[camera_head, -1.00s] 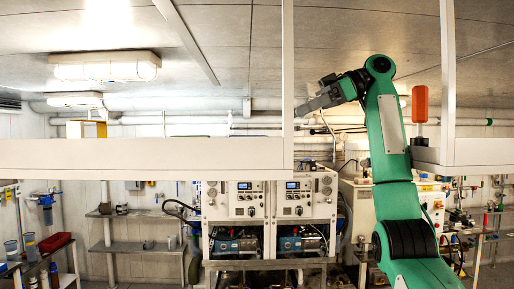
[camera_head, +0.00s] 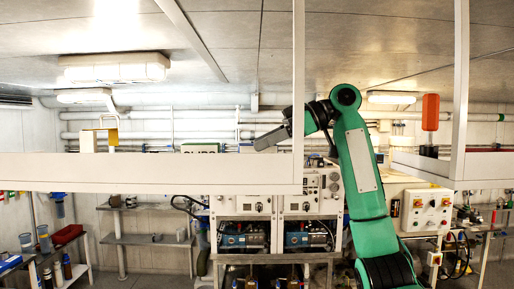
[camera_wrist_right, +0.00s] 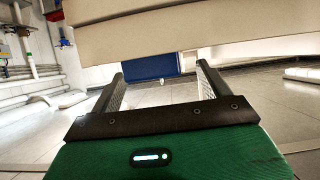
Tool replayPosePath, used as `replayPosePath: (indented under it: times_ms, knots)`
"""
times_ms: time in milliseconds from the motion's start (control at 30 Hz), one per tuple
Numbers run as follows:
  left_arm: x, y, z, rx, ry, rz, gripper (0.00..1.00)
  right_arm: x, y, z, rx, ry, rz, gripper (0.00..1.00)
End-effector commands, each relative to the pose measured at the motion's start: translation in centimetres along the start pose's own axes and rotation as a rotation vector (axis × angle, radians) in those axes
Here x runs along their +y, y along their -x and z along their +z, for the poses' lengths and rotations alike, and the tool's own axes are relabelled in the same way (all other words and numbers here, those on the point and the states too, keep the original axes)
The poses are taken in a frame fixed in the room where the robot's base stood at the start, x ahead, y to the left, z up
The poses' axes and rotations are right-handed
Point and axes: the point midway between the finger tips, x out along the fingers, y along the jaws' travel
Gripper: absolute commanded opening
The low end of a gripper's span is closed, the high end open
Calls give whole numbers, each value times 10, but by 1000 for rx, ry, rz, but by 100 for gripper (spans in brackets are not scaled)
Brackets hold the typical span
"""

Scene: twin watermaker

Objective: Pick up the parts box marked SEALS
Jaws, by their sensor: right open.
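No box with a readable SEALS mark shows. In the head view the top of a box with dark, cut-off lettering (camera_head: 200,148) peeks over the white shelf edge; its word is unclear. My right gripper (camera_head: 270,140) is above that shelf edge, to the right of the lettered box. In the right wrist view the gripper (camera_wrist_right: 160,74) is open and empty. A blue box (camera_wrist_right: 150,67) shows beyond the fingertips, in line with the gap and apart from them; no label on it is readable. My left gripper is out of view.
The white shelf edge (camera_head: 150,174) runs across the head view, with a white post (camera_head: 298,70) close to my gripper. A yellow-handled item (camera_head: 110,135) stands at left, an orange item (camera_head: 430,112) at right. Pipes (camera_head: 170,133) line the back wall.

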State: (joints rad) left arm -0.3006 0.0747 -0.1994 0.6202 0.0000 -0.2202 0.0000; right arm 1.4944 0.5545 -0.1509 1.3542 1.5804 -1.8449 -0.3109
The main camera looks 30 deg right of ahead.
Motion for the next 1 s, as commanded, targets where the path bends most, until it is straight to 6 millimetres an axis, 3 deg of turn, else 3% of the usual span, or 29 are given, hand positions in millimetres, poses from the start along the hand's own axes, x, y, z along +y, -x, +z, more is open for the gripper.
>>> replayPosePath:
  times_ms: [33,200,467,767,1000]
  knots:
    - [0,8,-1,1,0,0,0,0,-5,-3,-1,-1,-2,80]
    - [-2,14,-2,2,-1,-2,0,0,-20,-1,1,0,0,80]
    - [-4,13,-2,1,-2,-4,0,0,-23,0,1,0,0,80]
    - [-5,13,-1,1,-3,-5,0,0,-23,0,1,0,0,25]
    - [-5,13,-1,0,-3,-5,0,0,-23,0,1,1,1,23]
